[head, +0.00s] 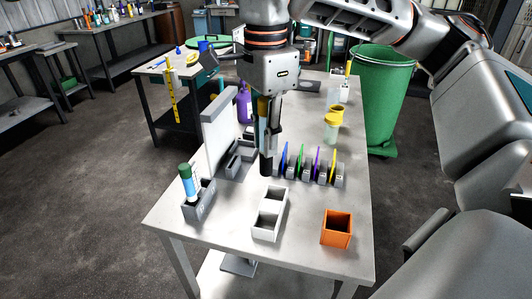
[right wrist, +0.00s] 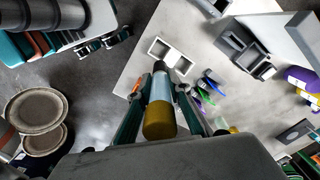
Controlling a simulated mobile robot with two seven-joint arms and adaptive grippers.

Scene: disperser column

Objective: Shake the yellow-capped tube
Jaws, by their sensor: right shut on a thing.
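The yellow-capped tube shows in the right wrist view, with its yellow cap (right wrist: 158,122) nearest the camera, a pale blue body (right wrist: 160,89) and a dark far end. My right gripper (right wrist: 160,100) is shut around it. In the head view my right gripper (head: 265,138) hangs over the table and holds the tube roughly upright, dark end down, behind the white box. My left gripper is not in view.
A green-capped tube (head: 190,182) stands in a grey holder (head: 200,208). A white two-part box (head: 266,232), an orange box (head: 337,238) and a rack of coloured pieces (head: 310,178) are nearby. A grey upright panel (head: 219,128) stands left of the gripper.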

